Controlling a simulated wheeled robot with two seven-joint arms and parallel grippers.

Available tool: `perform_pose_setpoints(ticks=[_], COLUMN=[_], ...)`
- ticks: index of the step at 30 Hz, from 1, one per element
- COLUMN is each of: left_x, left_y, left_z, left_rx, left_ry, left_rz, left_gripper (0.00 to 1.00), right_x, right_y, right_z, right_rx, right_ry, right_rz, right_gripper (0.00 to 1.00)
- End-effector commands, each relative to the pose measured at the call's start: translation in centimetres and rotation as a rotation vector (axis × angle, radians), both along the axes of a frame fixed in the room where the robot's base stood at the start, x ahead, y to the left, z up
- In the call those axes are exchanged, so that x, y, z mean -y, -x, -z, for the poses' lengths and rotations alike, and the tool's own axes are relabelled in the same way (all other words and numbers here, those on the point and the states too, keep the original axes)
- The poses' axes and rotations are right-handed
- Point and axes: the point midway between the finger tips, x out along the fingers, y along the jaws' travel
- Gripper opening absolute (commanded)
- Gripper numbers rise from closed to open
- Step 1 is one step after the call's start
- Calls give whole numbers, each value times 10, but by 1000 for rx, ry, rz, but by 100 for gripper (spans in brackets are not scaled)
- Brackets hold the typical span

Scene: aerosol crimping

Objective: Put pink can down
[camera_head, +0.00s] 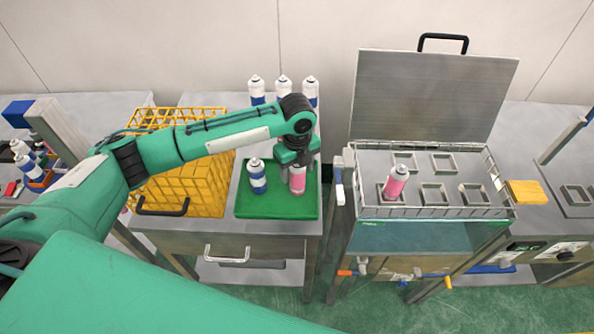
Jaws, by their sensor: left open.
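A pink can (298,181) with a white top stands upright on the green tray (270,209). My left gripper (297,166) is open and points down at the can's top; its fingers hide the upper part of the can. I cannot tell whether a finger touches it. A blue and white can (258,177) stands just left of it on the same tray. A second pink can (396,183) stands tilted in the left front slot of the metal bath (430,212). My right gripper is not in view.
A yellow wire basket (180,185) stands left of the tray. Several blue and white cans (256,90) stand behind, partly hidden by my left arm. The bath's raised lid (432,95) stands behind its empty slots. A yellow block (526,192) lies at the right.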

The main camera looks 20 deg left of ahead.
Motion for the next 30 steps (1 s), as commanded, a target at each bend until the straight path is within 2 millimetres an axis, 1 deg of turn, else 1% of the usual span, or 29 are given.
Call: perform_pose_setpoints(ticks=[2,9,12,15,18,21,30], left_x=[0,0,0,0,0,0,0], left_y=[-1,-1,-1,-1,0,0,0], left_z=[-12,-64,-83,-98,-106,-111,-112], left_rx=[3,4,2,2,1,0,-1], left_ry=[1,1,1,1,1,0,0], left_rz=[0,0,0,0,0,0,-1], left_gripper=[62,62,62,62,62,62,62], right_x=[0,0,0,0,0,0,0], right_y=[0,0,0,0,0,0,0], right_z=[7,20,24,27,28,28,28], right_rx=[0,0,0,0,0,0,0], right_ry=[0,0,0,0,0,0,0], right_rz=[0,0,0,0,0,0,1], right_gripper=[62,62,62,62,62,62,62])
